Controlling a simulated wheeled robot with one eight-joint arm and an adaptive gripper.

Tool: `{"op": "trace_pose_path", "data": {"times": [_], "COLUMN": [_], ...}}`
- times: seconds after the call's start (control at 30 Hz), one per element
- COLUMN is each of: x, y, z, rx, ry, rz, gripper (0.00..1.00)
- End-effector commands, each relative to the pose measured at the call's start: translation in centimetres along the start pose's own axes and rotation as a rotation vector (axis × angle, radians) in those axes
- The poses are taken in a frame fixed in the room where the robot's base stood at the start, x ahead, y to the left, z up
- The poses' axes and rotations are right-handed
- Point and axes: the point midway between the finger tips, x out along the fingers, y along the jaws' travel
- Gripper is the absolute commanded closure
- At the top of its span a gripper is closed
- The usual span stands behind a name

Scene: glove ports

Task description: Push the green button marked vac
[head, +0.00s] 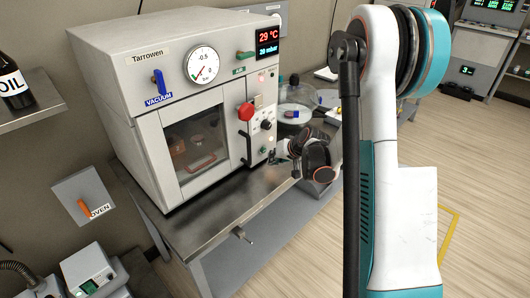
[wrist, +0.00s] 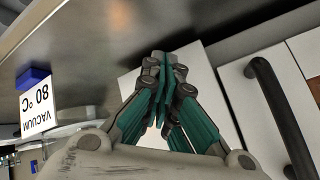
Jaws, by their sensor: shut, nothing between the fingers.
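The vacuum oven (head: 135,95) stands on a steel bench, with a narrow control panel (head: 258,120) on the right of its front. A small green spot (head: 263,150) low on this panel may be the green button; any marking is too small to read. My gripper (head: 274,157) is at the lower right of the panel, close to that spot; I cannot tell if it touches. In the wrist view my gripper (wrist: 163,62) is shut and empty, its fingertips together in front of a pale surface. The button is not visible in the wrist view.
A red knob (head: 245,111) and a black knob (head: 266,125) sit above on the panel. A black door handle (head: 246,148) is left of the gripper and also shows in the wrist view (wrist: 282,115). A glass vessel (head: 292,112) stands behind my arm.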

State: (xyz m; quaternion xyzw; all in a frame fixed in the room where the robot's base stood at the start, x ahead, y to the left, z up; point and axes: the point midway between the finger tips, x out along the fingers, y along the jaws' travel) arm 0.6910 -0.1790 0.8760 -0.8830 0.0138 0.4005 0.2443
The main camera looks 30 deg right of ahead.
Motion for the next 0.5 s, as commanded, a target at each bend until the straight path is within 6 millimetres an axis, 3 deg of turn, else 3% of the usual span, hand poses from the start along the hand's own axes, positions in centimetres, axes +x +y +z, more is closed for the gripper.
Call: {"op": "trace_pose_path", "data": {"times": [0.5], "x": [-3.2], "y": [2.4], "z": [2.4], "rx": [0.002], "ry": [0.000], "rz": [0.001], "gripper": [1.00]}}
